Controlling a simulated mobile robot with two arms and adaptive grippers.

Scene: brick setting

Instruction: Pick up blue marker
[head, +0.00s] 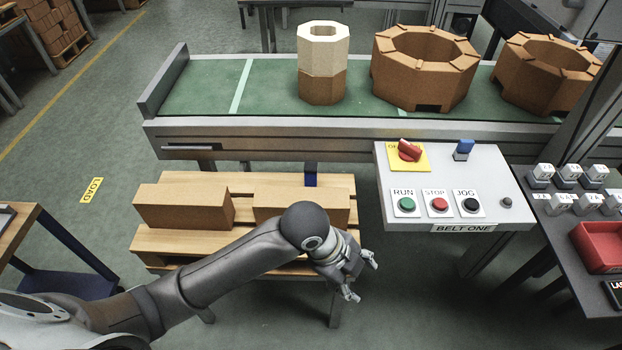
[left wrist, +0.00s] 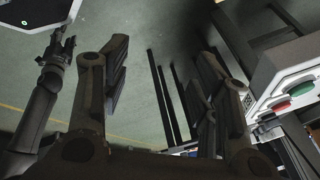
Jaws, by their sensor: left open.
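No thing is clearly readable as a marker. A small dark-blue upright block (head: 311,175) stands at the back edge of the wooden pallet table, behind a brick. A blue piece with a pale base (head: 463,150) is on the control panel's top. I cannot tell which of them, if either, is the blue marker. My left gripper (head: 361,276) is open and empty, in front of the pallet table's right end and below the panel. Its two fingers (left wrist: 164,88) frame the left wrist view with nothing between them. Another gripper (left wrist: 60,48), apparently my right, shows there, its opening unclear.
Two brown bricks (head: 184,207) lie on the pallet table (head: 165,241). The control panel (head: 400,168) has a red switch and several buttons. The conveyor (head: 210,82) behind carries octagonal blocks (head: 425,68). A red tray (head: 600,246) is at right.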

